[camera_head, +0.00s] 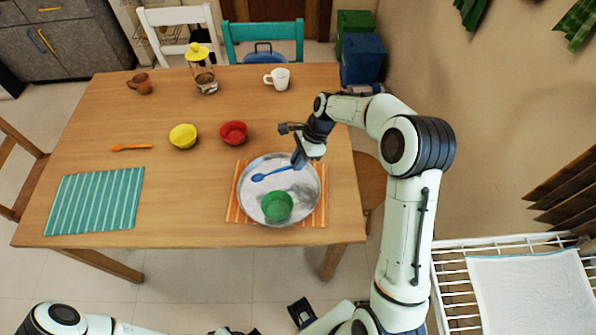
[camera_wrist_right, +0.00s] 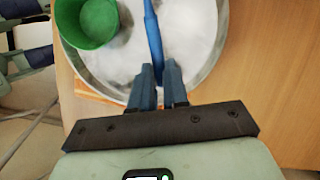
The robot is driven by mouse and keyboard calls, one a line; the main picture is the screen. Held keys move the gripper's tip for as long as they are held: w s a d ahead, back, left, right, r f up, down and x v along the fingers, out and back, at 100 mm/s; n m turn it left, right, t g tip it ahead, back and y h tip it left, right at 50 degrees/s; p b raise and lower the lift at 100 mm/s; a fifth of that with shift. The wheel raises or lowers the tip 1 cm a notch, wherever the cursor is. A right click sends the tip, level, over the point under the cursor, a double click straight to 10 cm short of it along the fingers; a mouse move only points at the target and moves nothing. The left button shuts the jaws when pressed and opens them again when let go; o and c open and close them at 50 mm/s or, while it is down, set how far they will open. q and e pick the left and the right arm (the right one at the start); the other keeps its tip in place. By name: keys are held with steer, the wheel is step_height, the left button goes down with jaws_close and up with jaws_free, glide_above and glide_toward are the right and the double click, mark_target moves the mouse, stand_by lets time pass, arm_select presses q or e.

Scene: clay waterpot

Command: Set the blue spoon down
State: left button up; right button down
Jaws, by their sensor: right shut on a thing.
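The blue spoon (camera_head: 272,173) is over the round metal tray (camera_head: 243,205), its bowl end pointing left. My right gripper (camera_head: 298,162) is shut on its handle end at the tray's upper right rim. In the right wrist view the spoon handle (camera_wrist_right: 152,35) runs up from between the fingertips of the right gripper (camera_wrist_right: 158,75). I cannot tell whether the spoon touches the tray (camera_wrist_right: 205,65). A green bowl (camera_head: 277,206) stands in the tray's lower part, and it also shows in the right wrist view (camera_wrist_right: 90,22). My left gripper is not clearly in view.
The tray lies on an orange striped mat (camera_head: 234,212). A red bowl (camera_head: 233,132), yellow bowl (camera_head: 183,136) and orange spoon (camera_head: 131,148) are further left. A teal striped mat (camera_head: 95,200) is bare. A white mug (camera_head: 279,78) stands at the back.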

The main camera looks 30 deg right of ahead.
mark_target(298, 177)
steer(key=shift+f, duration=2.75)
steer(key=shift+f, duration=0.15)
steer(key=c, duration=1.1)
jaws_free()
steer(key=v, duration=1.2)
steer(key=shift+p, duration=0.35)
steer(key=shift+a, duration=0.1)
